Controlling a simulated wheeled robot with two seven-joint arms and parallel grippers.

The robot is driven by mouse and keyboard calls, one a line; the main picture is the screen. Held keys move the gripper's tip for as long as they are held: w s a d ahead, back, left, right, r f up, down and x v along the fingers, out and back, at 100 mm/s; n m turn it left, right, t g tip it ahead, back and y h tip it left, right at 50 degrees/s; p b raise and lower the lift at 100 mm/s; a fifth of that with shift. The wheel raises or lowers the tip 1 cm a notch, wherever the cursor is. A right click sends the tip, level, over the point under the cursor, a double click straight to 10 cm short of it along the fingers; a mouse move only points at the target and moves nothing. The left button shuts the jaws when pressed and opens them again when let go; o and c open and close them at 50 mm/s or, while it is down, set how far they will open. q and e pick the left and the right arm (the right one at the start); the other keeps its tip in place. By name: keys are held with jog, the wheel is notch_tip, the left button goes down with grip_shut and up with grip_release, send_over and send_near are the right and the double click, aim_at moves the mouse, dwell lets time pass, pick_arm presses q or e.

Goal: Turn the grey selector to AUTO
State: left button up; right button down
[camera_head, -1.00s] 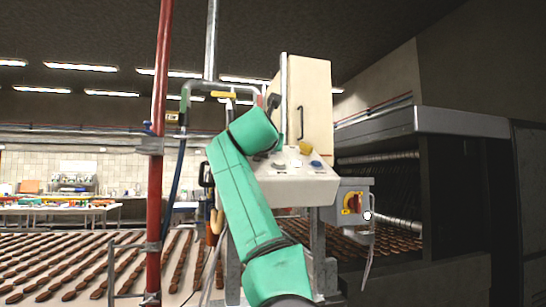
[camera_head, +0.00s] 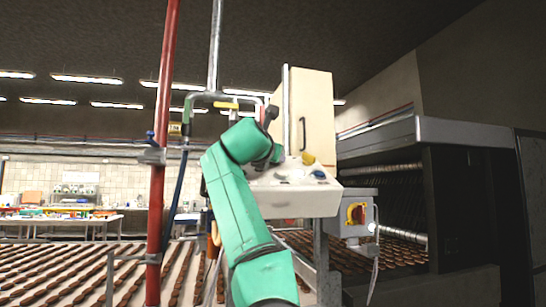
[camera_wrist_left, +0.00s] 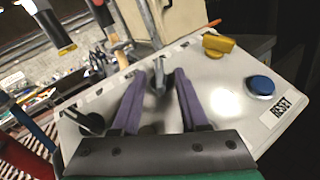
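The grey selector (camera_wrist_left: 158,82) is on the sloped white control panel (camera_wrist_left: 222,112) in the left wrist view. My left gripper (camera_wrist_left: 159,74) has its two purple fingers apart, one on each side of the selector, with a gap visible; contact is not clear. Which way the selector points and any AUTO mark cannot be read. The panel also shows in the head view (camera_head: 312,205), where my green left arm covers part of it and my gripper is hidden. My right gripper is not in view.
On the panel are a yellow knob (camera_wrist_left: 218,44), a blue button (camera_wrist_left: 261,86) by a RESET label, and a black knob (camera_wrist_left: 91,122). A red pole (camera_head: 163,130) stands left of my arm. A grey box with a red-yellow switch (camera_head: 356,213) hangs right of the panel.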

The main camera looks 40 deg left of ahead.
pick_arm(q)
jog(key=b+v, duration=0.1)
jog(key=v, duration=0.1)
jog(key=b+v, duration=0.3)
jog(key=shift+s+d+f, duration=0.15)
jog(key=shift+s+f, duration=0.15)
jog(key=shift+f, duration=0.05)
jog(key=b+v, duration=0.2)
jog(key=v, duration=0.7)
jog(key=shift+r+b, duration=0.3)
jog(key=shift+r, duration=0.05)
